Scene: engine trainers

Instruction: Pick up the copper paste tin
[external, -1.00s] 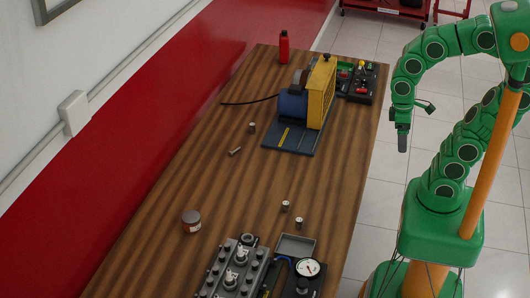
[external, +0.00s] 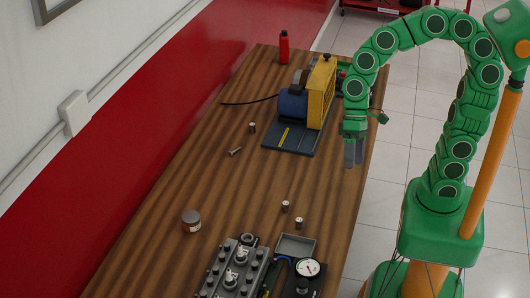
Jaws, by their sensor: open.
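A small round tin (external: 191,220) with a brownish lid and a pale label stands upright on the wooden table, left of centre and near the front; it looks like the copper paste tin. My gripper (external: 353,155) hangs over the right edge of the table, fingers pointing down. It is open and empty, well to the right of the tin and farther back. Nothing covers the tin.
A blue and yellow machine (external: 307,100) and a red bottle (external: 284,47) stand behind. The wood around the tin is clear.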

